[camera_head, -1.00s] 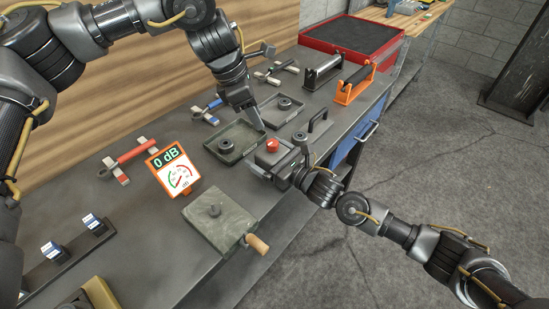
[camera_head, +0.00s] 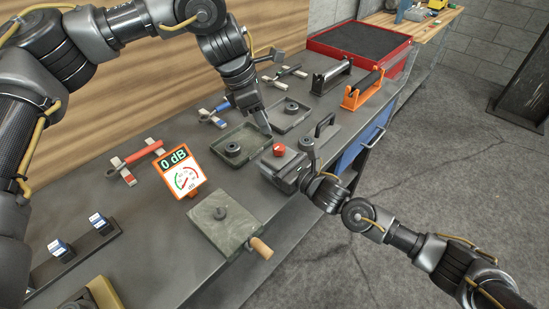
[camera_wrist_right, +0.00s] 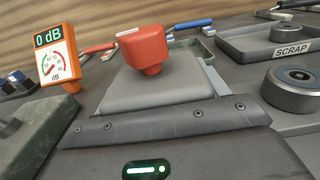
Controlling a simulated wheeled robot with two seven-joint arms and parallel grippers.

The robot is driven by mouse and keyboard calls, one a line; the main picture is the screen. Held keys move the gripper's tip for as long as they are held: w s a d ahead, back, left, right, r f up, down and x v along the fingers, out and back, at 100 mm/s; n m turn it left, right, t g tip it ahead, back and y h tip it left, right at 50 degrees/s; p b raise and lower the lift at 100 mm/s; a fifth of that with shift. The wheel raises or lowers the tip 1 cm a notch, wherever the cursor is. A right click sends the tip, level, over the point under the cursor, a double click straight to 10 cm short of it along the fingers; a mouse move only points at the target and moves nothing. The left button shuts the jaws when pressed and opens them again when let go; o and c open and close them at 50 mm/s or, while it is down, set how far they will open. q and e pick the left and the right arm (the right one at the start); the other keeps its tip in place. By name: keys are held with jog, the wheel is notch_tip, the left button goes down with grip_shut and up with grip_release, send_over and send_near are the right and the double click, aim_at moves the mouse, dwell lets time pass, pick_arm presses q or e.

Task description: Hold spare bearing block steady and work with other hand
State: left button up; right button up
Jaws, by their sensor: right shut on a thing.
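A grey block with a red knob (camera_head: 279,149) on top sits at the bench's front edge. I cannot tell whether it is the spare bearing block. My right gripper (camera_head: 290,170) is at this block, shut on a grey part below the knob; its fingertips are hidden. The red knob also shows upright in the right wrist view (camera_wrist_right: 147,48), above a grey plate. My left gripper (camera_head: 266,131) points down just behind the knob, between the two trays; its finger gap is too small to judge. A round dark bearing (camera_head: 307,143) stands right of the knob.
Two shallow trays, one at the left (camera_head: 217,143) and one marked SCRAP (camera_wrist_right: 235,48), each hold a ring. An orange meter (camera_head: 181,172) reads 0 dB. A green-grey plate (camera_head: 218,232) with a wooden handle lies in front. Black and orange roller stands are at the back.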

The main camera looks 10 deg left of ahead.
aim_at(278, 146)
pick_arm(q)
jog(key=shift+o, duration=0.8)
jog(key=shift+w+d+f+m+g, duration=0.3)
jog(key=shift+w+d+f+m, duration=0.15)
jog(key=shift+f+m, duration=0.2)
jog(key=shift+s+f, duration=0.1)
jog(key=shift+f, duration=0.05)
jog(key=shift+x, duration=3.85)
jog(key=shift+a, duration=0.1)
jog(key=c, duration=0.7)
jog(key=shift+o, duration=0.2)
jog(key=shift+m+g, duration=0.3)
jog(key=shift+m, duration=0.55)
